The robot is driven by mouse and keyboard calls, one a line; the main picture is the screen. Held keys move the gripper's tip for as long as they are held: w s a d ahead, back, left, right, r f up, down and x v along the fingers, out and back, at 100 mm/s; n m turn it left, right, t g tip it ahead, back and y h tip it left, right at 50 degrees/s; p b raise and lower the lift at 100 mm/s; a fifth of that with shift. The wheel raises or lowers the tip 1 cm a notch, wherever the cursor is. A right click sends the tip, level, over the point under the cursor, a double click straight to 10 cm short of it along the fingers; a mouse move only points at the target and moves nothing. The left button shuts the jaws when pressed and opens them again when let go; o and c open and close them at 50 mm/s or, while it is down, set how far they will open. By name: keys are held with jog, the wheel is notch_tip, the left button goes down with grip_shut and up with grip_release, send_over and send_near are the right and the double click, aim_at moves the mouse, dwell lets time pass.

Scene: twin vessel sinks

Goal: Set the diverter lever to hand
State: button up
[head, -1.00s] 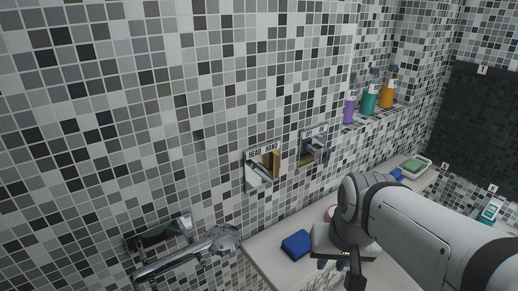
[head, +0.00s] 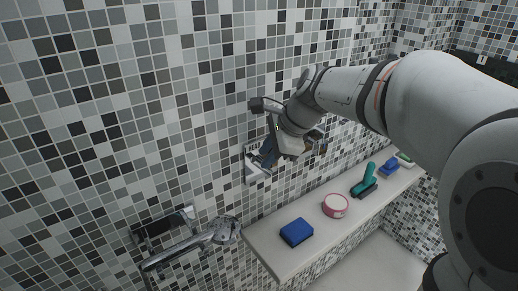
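The diverter plate (head: 250,176) is on the tiled wall near the middle of the head view. Its "HEAD" label (head: 253,147) shows in part at the upper left; the "HAND" side is hidden behind my gripper. The lever is mostly hidden, so I cannot tell which way it points. My gripper (head: 268,156) is right in front of the plate, with its dark fingers over the plate's right part. I cannot tell whether the fingers touch the lever, or whether they are open or shut.
A second wall control (head: 318,138) is partly hidden behind my arm. A chrome shower fitting (head: 190,248) is at lower left. The white ledge (head: 265,238) below holds a blue sponge (head: 297,232), a pink round tin (head: 335,205), a teal-handled brush (head: 367,180) and another blue item (head: 389,167).

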jog(key=shift+x, duration=1.7)
jog(key=shift+c, duration=0.2)
grip_shut()
